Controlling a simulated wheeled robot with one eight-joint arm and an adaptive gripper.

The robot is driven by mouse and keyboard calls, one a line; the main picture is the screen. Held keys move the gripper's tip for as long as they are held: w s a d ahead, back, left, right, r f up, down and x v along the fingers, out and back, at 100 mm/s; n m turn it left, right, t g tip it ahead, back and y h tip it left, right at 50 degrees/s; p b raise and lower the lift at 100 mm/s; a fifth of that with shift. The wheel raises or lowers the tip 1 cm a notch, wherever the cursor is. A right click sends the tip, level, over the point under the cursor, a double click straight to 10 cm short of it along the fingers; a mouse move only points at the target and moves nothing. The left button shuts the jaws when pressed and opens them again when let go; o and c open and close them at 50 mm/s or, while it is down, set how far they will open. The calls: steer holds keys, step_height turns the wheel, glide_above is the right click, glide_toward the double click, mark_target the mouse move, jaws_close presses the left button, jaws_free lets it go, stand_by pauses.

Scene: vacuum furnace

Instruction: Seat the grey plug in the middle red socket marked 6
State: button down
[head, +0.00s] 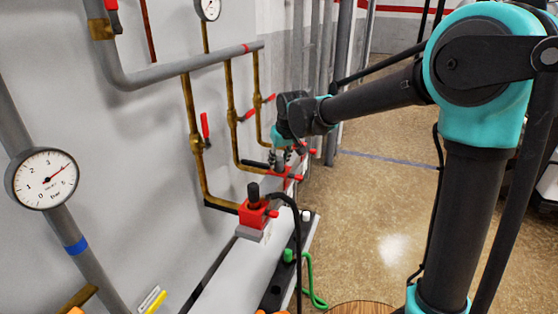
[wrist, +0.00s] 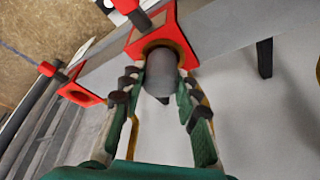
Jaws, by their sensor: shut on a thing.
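The grey plug (wrist: 160,74) is between the fingertips of my gripper (wrist: 161,80) in the wrist view. My gripper is shut on it. The plug's far end overlaps the round opening of a red socket (wrist: 170,18); I cannot tell how deep it is. In the head view my gripper (head: 281,157) is just above the middle red socket (head: 284,174) of the row along the wall. The plug is hidden there by the gripper. No number 6 is readable in either view.
A nearer red socket (head: 255,217) holds a black plug with a cable. Another red socket (wrist: 80,89) with an open hole shows in the wrist view. Brass pipes (head: 232,110) and red-handled valves stand close along the wall. The floor (head: 390,210) to the right is clear.

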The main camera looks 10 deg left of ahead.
steer(key=shift+f, duration=0.15)
steer(key=c, duration=1)
jaws_free()
steer(key=shift+c, duration=0.2)
steer(key=v, duration=1.2)
